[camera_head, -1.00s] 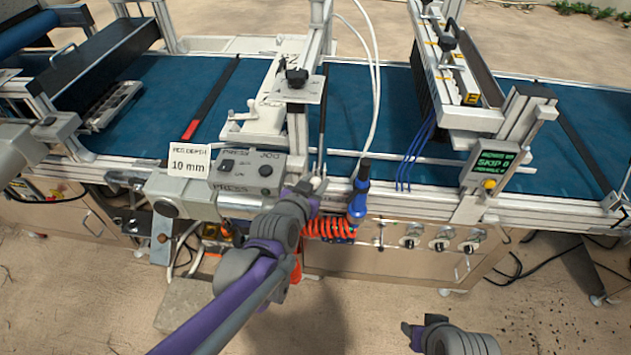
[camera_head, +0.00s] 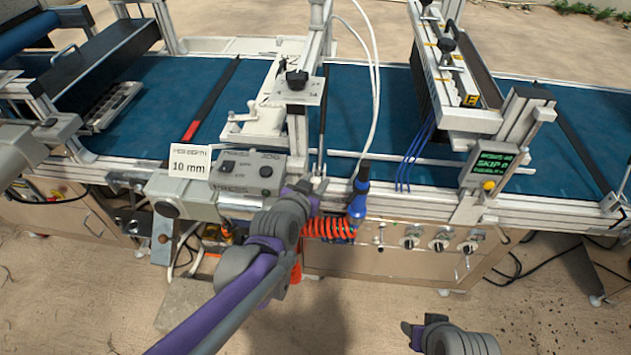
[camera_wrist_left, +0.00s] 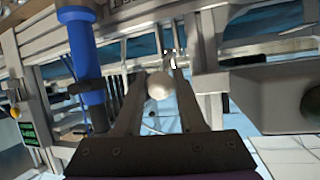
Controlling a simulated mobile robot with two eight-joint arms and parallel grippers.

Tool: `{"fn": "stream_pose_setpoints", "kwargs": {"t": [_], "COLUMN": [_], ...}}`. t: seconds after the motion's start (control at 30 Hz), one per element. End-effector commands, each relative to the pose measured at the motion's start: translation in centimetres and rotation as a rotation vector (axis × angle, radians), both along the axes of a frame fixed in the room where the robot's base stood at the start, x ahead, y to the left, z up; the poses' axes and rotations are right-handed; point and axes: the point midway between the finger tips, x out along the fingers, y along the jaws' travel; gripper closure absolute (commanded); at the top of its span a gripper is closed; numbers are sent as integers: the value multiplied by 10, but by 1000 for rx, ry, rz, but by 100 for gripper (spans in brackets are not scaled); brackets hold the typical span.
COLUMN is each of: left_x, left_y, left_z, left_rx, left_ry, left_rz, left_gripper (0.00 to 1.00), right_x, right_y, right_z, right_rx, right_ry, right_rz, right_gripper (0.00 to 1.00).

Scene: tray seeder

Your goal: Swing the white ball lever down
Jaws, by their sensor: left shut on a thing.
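The white ball (camera_wrist_left: 159,86) of the lever shows in the left wrist view between the two fingers of my left gripper (camera_wrist_left: 160,88). The gripper is shut on it. The ball and the lever's arm cannot be made out there. My right gripper (camera_head: 412,332) shows only partly at the bottom edge of the head view, away from the machine; its opening cannot be judged.
The blue tool (camera_head: 357,192) with a red coiled hose stands close beside my left gripper. The grey control box (camera_head: 245,172) and the 10 mm sign (camera_head: 189,161) are to its left. A seed tray (camera_head: 113,106) lies on the blue belt (camera_head: 165,105). A green-lit display (camera_head: 492,165) is at right.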

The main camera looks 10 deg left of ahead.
Motion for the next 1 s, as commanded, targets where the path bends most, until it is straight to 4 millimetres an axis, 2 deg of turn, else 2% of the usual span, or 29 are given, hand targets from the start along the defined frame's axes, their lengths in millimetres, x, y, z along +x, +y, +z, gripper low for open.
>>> {"fn": "stream_pose_setpoints", "kwargs": {"t": [0.5,0.7,1.0], "left_x": [21,31,39], "left_y": [1,0,0], "left_z": [30,35,38], "left_rx": [2,1,0], "left_ry": [333,463,573], "left_rz": [1,0,0], "left_gripper": [100,100,100], "right_x": [5,7,9], "right_y": [0,0,0], "right_z": [60,73,83], "right_rx": [0,0,0], "right_ry": [-19,-24,-27], "right_rz": [0,0,0], "right_gripper": [50,50,50]}}
